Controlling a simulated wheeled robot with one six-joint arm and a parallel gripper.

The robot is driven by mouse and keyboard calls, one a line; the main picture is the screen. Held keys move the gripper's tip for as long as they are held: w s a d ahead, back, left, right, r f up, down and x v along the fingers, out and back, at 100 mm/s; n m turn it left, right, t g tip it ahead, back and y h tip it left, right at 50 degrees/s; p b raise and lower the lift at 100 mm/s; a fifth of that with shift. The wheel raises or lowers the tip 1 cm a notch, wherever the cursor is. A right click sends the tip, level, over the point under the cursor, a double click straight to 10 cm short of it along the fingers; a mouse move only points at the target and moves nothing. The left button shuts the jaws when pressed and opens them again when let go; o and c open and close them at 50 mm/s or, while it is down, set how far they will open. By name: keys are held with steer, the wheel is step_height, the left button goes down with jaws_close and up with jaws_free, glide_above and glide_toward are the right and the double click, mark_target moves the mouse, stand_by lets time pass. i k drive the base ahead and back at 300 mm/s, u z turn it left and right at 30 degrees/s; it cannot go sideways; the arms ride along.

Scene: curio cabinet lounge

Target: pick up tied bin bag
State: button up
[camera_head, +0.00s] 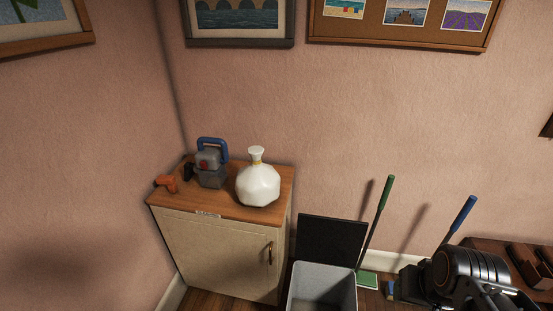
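The tied bin bag (258,184) is white and faceted, with a gathered neck and a yellowish tie below its top. It stands upright on the wooden top of a small cabinet (218,213), near its right end. My gripper (492,294) is at the lower right corner, well to the right of the bag and apart from it. It is cut by the frame edge, and its fingertips cannot be made out.
A grey lantern-like device with a blue handle (211,166) stands left of the bag. An orange object (166,183) lies at the cabinet's left. An open bin (322,289) with a dark raised lid stands right of the cabinet. Green-handled (377,222) and blue-handled (457,221) tools lean nearby.

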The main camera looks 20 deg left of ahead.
mark_target(257, 183)
steer(key=u, duration=0.9)
steer(key=k, duration=0.25)
steer(key=u, duration=1.15)
steer(key=i, duration=0.6)
steer(key=u, duration=0.3)
